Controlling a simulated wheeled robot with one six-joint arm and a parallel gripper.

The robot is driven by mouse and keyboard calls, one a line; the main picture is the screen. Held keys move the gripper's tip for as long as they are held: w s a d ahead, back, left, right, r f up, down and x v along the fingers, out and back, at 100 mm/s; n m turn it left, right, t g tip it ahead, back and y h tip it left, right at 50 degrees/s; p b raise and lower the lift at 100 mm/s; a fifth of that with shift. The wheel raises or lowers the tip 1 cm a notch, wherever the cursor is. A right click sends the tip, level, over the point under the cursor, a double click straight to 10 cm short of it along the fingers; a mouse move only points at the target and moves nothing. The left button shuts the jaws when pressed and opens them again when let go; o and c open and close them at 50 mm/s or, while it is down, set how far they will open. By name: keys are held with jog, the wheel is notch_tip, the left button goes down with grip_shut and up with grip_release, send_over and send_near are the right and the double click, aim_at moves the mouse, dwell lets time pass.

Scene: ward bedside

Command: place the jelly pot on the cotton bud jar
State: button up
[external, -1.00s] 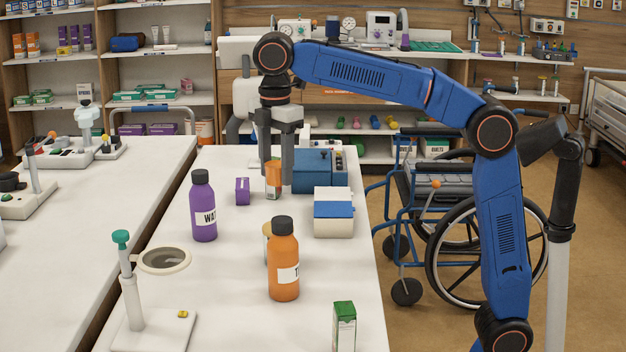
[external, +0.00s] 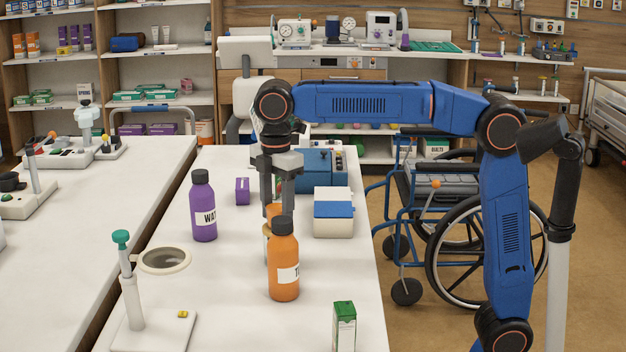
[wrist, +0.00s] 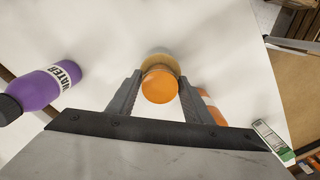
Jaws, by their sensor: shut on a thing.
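The jelly pot (wrist: 160,87), orange with a round top, is held between the fingers of my gripper (external: 279,204). In the external view the pot (external: 273,209) shows as an orange sliver, partly hidden by a finger and the orange bottle. The cotton bud jar (external: 266,231) stands just below, mostly hidden behind that bottle. In the wrist view the jar's tan rim (wrist: 160,58) shows past the pot's far edge, so the pot overlaps much of the jar but is not centred over it in this view. I cannot tell whether they touch.
The orange bottle (external: 284,262) stands close in front of the jar. The purple water bottle (external: 203,207) is to the left, a small purple box (external: 242,190) behind it. A white and blue box (external: 333,212) is to the right. A green and white carton (external: 344,325) stands near the front.

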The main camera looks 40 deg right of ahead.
aim_at(277, 204)
jog(key=shift+f, duration=0.1)
jog(key=o, duration=1.1)
notch_tip(277, 204, up, 12)
